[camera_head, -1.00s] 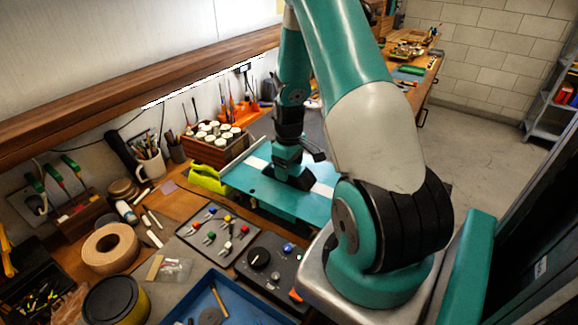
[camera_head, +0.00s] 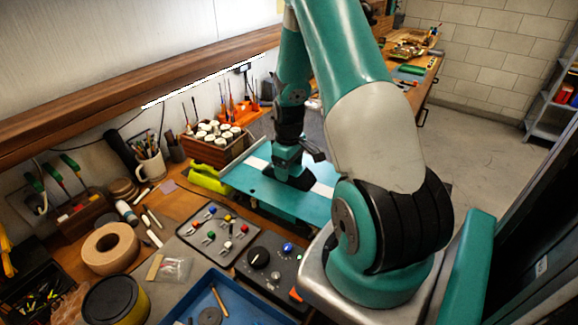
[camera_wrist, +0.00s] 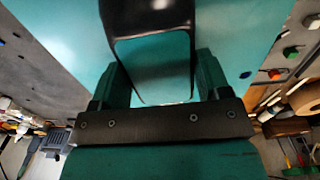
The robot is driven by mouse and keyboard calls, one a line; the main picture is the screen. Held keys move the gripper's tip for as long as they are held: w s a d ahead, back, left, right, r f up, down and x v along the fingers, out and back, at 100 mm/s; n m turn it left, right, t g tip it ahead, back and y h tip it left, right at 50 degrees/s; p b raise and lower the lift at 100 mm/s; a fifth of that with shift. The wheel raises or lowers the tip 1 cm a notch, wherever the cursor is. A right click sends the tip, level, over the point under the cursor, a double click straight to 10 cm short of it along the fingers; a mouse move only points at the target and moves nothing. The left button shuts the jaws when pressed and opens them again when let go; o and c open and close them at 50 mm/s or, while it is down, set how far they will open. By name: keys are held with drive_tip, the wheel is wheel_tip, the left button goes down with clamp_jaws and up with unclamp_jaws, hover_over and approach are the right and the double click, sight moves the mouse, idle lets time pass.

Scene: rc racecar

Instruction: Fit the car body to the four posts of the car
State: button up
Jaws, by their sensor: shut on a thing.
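The car body (camera_head: 245,184) looks like a broad teal shell with pale bands and a dark middle part. It lies roughly level at the back of the bench, and its teal surface (camera_wrist: 225,30) fills much of the wrist view. Small dark holes show near its edges. My gripper (camera_head: 292,176) points down at its middle. In the wrist view my gripper (camera_wrist: 158,62) has its two teal fingers on either side of a glossy black raised part, shut on it. The car and its posts are hidden under the shell, so I cannot tell whether the posts meet the holes.
A yellow-green piece (camera_head: 208,180) stands at the shell's left end. A wooden box of white-topped jars (camera_head: 213,145) is behind it. In front are a grey tray of small parts (camera_head: 215,238), a dark panel with knobs (camera_head: 268,262) and a blue tray (camera_head: 235,300).

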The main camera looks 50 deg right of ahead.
drive_tip(key=shift+f+b, duration=1)
drive_tip(key=shift+f, duration=0.45)
drive_tip(key=o, duration=1)
drive_tip(key=shift+r, duration=0.1)
wheel_tip(320, 180, up, 17)
drive_tip(key=b, duration=0.3)
drive_tip(key=shift+r, duration=0.15)
